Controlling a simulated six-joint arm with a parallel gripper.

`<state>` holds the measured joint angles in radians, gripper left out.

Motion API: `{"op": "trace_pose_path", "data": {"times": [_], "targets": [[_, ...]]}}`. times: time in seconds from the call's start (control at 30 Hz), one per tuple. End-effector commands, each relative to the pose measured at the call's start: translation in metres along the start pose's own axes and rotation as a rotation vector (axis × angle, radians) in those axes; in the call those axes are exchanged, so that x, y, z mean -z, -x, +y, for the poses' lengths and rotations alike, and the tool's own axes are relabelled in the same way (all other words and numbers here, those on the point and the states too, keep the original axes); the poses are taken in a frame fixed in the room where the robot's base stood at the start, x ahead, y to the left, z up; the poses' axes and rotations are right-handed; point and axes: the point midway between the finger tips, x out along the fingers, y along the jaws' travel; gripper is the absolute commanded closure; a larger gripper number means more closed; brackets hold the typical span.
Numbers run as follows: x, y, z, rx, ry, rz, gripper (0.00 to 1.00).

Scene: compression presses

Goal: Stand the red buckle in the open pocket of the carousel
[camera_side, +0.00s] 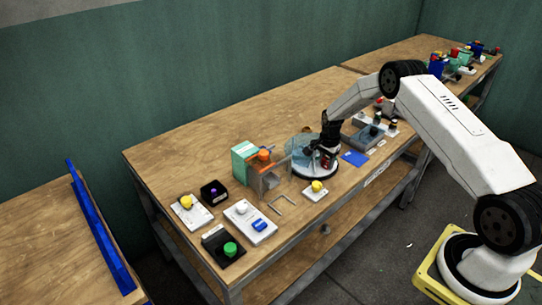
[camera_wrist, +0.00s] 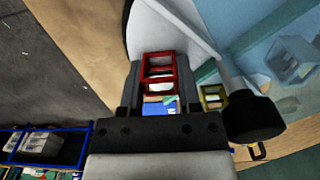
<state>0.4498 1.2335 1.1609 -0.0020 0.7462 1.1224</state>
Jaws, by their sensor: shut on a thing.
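The red buckle (camera_wrist: 160,68) is a small open frame with a crossbar, seen in the wrist view between my gripper's fingers (camera_wrist: 156,84). My gripper is shut on it. In the side view my gripper (camera_side: 327,152) points down at the front right of the carousel (camera_side: 318,176), a round white-rimmed base with a clear bluish cover (camera_side: 302,152). The red buckle shows there as a small red patch (camera_side: 326,162), mostly hidden. In the wrist view the carousel's pale disc (camera_wrist: 165,30) lies just beyond the buckle. I cannot make out the open pocket or whether the buckle touches the carousel.
A teal box with an orange-topped press (camera_side: 264,156) stands left of the carousel. A grey tray (camera_side: 366,138) and blue card (camera_side: 354,158) lie to the right. Several button boxes fill the near left.

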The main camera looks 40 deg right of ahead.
Motion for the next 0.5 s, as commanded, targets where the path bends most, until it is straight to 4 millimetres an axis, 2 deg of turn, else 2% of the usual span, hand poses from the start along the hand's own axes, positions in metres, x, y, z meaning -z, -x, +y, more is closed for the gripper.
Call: {"op": "trace_pose_path", "data": {"times": [0.07, 0.1, 0.17, 0.2, 0.5], "targets": [[0.0, -0.0021, 0.0001, 0.0, 0.0, 0.0, 1.0], [0.0, -0.0016, 0.0, 0.0, 0.0, 0.0, 0.45], [0.0, -0.0015, 0.0, 0.0, 0.0, 0.0, 0.26], [0.0, -0.0015, 0.0, 0.0, 0.0, 0.0, 0.22], [0.0, -0.0012, 0.0, 0.0, 0.0, 0.0, 0.22]]}}
